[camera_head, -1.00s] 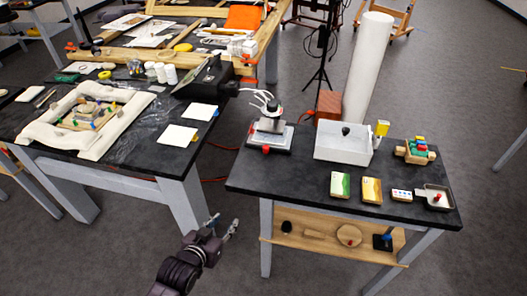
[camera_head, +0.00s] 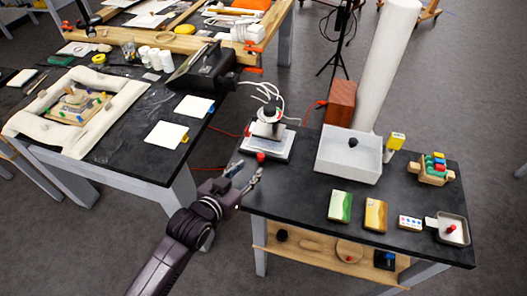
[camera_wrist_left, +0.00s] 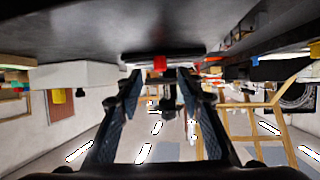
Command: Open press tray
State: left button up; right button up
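The press (camera_head: 266,130) stands at the left end of the right-hand dark table, with white cables behind it. A red knob (camera_head: 261,157) sits at the front of its base, where the tray seems to be; I cannot tell the tray from the base. My left gripper (camera_head: 247,172) is open and empty, at the table's left edge, just in front of the press and apart from the knob. In the left wrist view, which looks upside down, the red knob (camera_wrist_left: 160,63) shows beyond and between the open fingers (camera_wrist_left: 160,90). My right gripper is not in view.
A white box (camera_head: 348,160) stands right of the press. Cards (camera_head: 340,206), a small pan (camera_head: 451,229) and a block rack (camera_head: 431,169) lie on the same table (camera_head: 290,190). A second table with a padded frame (camera_head: 120,110) is to the left, across a gap.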

aim_at(259, 160)
pick_arm(q)
jog(key=shift+w+d+f, duration=0.1)
jog(key=shift+w+d, duration=0.1)
jog(key=shift+w, duration=0.15)
jog(key=x, duration=0.2)
jog(key=shift+w+d+p, duration=0.15)
jog(key=shift+w+p, duration=0.15)
jog(key=shift+x, duration=1.2)
jog(key=shift+w+d+f, duration=0.15)
jog(key=shift+w+f, duration=0.1)
jog(key=shift+f, duration=0.05)
jog(key=shift+w, duration=0.1)
jog(key=shift+c, duration=0.8)
grip_shut()
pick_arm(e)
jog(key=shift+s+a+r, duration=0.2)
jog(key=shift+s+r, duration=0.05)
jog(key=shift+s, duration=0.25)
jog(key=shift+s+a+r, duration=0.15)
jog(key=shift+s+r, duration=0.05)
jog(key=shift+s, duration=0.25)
